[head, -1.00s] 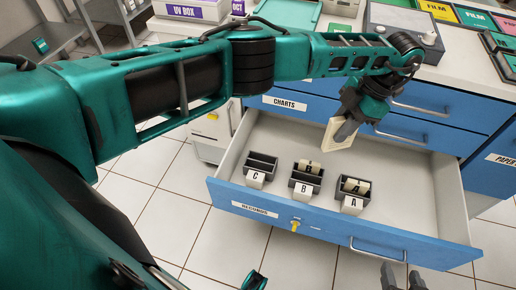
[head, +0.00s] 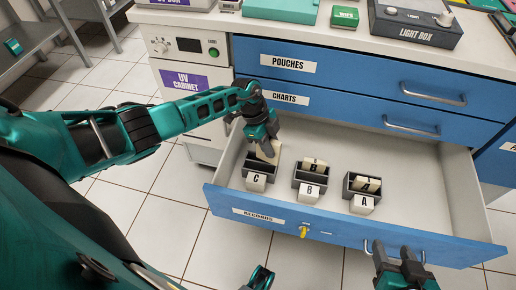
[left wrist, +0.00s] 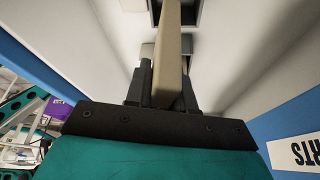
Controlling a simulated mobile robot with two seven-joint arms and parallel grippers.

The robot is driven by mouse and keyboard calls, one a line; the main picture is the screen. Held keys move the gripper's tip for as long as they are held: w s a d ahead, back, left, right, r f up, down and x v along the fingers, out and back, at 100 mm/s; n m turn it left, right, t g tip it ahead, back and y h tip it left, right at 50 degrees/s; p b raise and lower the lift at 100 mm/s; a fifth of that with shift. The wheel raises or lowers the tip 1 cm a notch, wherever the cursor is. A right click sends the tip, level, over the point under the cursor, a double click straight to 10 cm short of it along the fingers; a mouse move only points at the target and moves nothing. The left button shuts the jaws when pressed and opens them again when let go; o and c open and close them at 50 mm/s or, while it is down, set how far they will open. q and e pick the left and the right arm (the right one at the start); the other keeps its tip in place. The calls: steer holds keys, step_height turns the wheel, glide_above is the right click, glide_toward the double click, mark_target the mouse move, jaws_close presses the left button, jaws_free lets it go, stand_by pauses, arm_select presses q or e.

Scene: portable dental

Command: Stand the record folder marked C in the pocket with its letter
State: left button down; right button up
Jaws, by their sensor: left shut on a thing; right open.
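My left gripper (head: 268,150) is shut on a cream record folder (head: 275,153) at the dark pocket with the C label (head: 256,182), in the left of the open drawer. The folder is upright and slightly tilted; its letter is not visible. In the left wrist view the folder (left wrist: 172,62) runs edge-on between the fingers towards a grey pocket at the top. I cannot tell whether its lower edge is inside the pocket, as the gripper hides part of it. My right gripper (head: 403,262) is open and empty by the drawer's front.
The B pocket (head: 297,182) and A pocket (head: 347,191) stand to the right, each holding a lettered folder. The open drawer (head: 420,190) has bare floor on its right. The drawer front (head: 330,228) bears a yellow key. A UV cabinet (head: 190,75) stands left of the drawers.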

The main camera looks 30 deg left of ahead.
mark_target(262, 159)
arm_select(q)
steer(key=shift+s+a+f+n+t, duration=0.2)
steer(key=shift+a+f+n+t, duration=0.05)
steer(key=shift+a+f+n, duration=0.3)
steer(key=shift+s+a+f+n+t, duration=0.25)
steer(key=shift+a+f+n, duration=0.15)
steer(key=shift+f+n, duration=0.2)
steer(key=shift+n, duration=0.25)
step_height(262, 159, down, 5)
steer(key=b, duration=0.5)
steer(key=shift+a+r, duration=0.15)
steer(key=shift+r, duration=0.05)
steer(key=shift+f+b, duration=0.6)
steer(key=shift+f, duration=0.25)
arm_select(e)
steer(key=f, duration=0.1)
steer(key=a+f, duration=0.1)
steer(key=f, duration=0.2)
steer(key=shift+w+a+f, duration=0.15)
steer(key=shift+w+a, duration=0.2)
arm_select(q)
steer(key=shift+s, duration=0.15)
arm_select(e)
steer(key=shift+f, duration=0.1)
arm_select(q)
steer(key=shift+f+p, duration=0.1)
steer(key=shift+p, duration=0.25)
arm_select(e)
steer(key=shift+r, duration=0.2)
